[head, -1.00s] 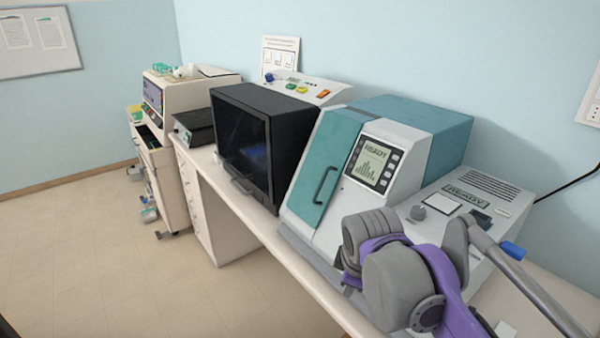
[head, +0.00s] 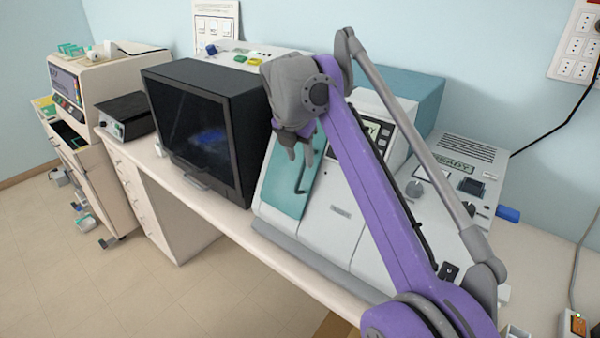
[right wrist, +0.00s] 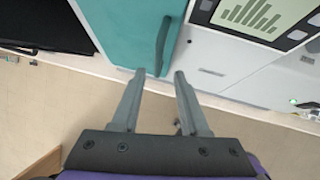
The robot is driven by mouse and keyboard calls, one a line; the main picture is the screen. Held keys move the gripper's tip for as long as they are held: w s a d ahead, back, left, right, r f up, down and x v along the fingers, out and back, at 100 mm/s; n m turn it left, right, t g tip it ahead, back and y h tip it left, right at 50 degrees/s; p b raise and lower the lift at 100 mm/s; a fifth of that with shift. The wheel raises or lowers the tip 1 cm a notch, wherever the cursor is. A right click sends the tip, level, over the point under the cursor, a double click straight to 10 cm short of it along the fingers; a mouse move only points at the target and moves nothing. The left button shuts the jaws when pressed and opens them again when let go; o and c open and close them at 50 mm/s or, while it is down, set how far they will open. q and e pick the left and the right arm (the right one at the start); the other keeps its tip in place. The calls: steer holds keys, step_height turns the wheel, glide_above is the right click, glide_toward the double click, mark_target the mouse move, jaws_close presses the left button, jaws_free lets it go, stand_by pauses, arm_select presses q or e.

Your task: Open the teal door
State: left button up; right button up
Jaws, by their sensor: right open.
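The teal door (head: 287,189) is on the front of the white and teal machine and looks shut. Its dark bar handle (head: 301,176) is on the door's right side. In the right wrist view the teal door (right wrist: 128,32) fills the upper middle, with the handle (right wrist: 163,45) just above the fingertips. My right gripper (head: 296,156) is in front of the door, close to the upper part of the handle. In the right wrist view the right gripper (right wrist: 159,74) is open, with nothing between its fingers. My right arm hides the door's upper part. My left gripper is not in view.
A black-fronted cabinet (head: 205,125) stands just left of the machine. The READY-labelled white unit (head: 455,180) stands to the right. The bench's front edge (head: 220,207) runs below them. Open floor (head: 130,290) lies in front.

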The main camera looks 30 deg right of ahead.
mark_target(302, 170)
steer(key=x, duration=0.7)
steer(key=shift+w+b, duration=0.15)
steer(key=shift+b, duration=0.2)
jaws_close()
stand_by(1.0)
